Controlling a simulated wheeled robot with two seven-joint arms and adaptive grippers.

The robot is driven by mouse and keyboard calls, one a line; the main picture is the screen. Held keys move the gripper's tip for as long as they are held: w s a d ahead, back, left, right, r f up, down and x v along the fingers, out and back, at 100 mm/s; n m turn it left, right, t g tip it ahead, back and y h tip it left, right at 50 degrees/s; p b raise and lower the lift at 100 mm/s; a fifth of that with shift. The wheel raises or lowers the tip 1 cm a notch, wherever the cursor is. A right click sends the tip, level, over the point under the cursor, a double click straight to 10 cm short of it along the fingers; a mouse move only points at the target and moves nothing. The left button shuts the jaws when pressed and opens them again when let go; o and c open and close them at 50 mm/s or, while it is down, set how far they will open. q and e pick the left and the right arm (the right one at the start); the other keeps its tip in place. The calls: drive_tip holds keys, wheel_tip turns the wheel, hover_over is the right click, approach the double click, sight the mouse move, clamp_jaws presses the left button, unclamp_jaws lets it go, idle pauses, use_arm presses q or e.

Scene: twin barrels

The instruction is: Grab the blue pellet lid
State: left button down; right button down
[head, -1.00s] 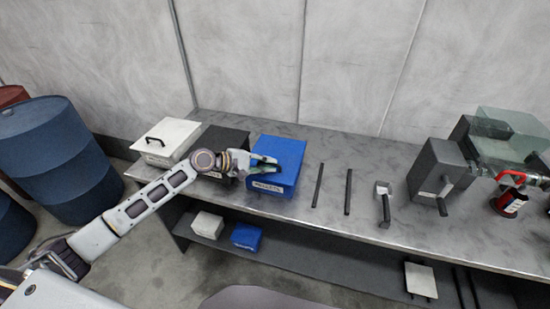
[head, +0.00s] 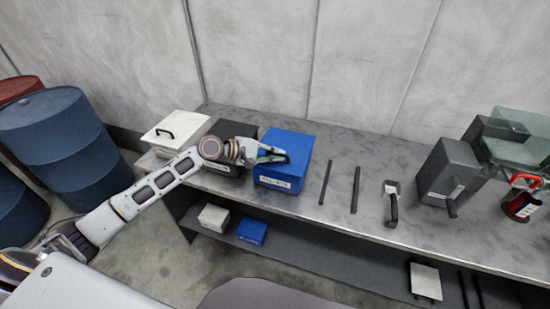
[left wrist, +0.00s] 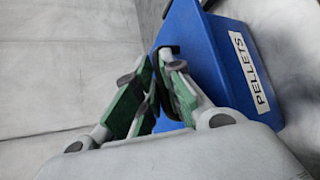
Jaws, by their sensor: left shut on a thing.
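The blue pellet lid (head: 294,144) lies on top of the blue pellet box (head: 290,183), which stands on the grey bench. My left gripper (head: 276,156) is over the lid, reaching in from the left, and is shut on it. In the left wrist view the green-padded fingers of my left gripper (left wrist: 158,83) are close together beside the blue box (left wrist: 205,60), whose label reads PELLETS. My right gripper is not in view.
A white-lidded box (head: 178,127) and a dark box (head: 228,165) stand left of the blue box. Two dark bars (head: 355,190) and a handled tool (head: 393,200) lie to the right. A grey machine (head: 450,170) stands further right. Blue barrels (head: 65,135) stand on the floor at left.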

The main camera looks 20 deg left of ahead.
use_arm(q)
wheel_tip(320, 180, up, 8)
drive_tip(key=shift+f, duration=0.15)
idle(0.7)
